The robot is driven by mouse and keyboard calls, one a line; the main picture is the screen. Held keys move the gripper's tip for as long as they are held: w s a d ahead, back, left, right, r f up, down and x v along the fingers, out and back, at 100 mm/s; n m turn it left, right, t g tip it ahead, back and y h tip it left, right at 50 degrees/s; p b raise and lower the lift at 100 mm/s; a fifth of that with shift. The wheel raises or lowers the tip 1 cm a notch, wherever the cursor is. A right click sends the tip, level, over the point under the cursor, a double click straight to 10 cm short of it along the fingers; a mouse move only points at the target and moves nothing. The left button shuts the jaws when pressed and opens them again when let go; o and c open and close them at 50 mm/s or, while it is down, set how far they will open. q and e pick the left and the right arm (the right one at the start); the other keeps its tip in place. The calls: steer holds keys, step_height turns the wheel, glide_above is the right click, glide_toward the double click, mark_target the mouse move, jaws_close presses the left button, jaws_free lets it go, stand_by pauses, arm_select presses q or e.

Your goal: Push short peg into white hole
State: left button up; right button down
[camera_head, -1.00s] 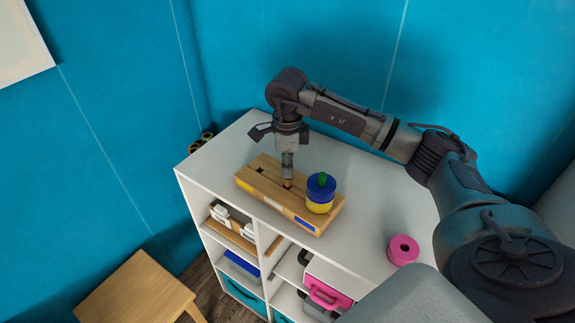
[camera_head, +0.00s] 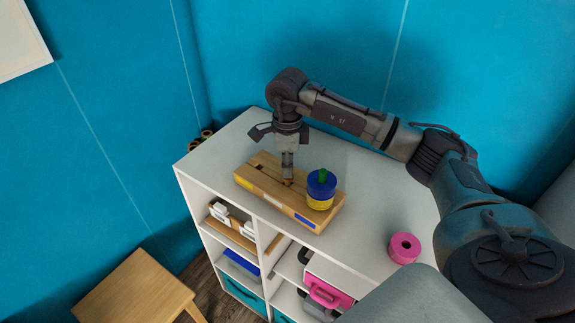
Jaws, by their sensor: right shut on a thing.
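A wooden block (camera_head: 260,189) with slots lies on the white shelf top. A yellow label (camera_head: 247,185), a blue label (camera_head: 305,220) and a pale one between them mark its front side. My right gripper (camera_head: 287,178) points straight down at the middle of the block. Its fingers are shut, with the tips at the block's top. A small wooden piece, perhaps the short peg, shows just under the tips; most of it is hidden. I cannot tell how deep it sits. My left gripper is not in view.
A blue roll (camera_head: 321,186) sits over a yellow roll (camera_head: 320,203) on the block's right end, with a green peg tip (camera_head: 323,175) on top. A pink roll (camera_head: 404,248) lies on the shelf top at right. A wooden stool (camera_head: 135,290) stands lower left.

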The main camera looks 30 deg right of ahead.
steer(key=shift+f+b, duration=0.95)
steer(key=shift+f, duration=0.1)
stand_by(1.4)
steer(key=shift+s+f, duration=0.15)
steer(key=shift+f, duration=0.05)
stand_by(0.9)
steer(key=c, duration=0.6)
jaws_free()
steer(key=shift+r, duration=0.1)
steer(key=shift+r, duration=0.15)
steer(key=shift+r+p, duration=1.95)
steer(key=shift+r, duration=1.45)
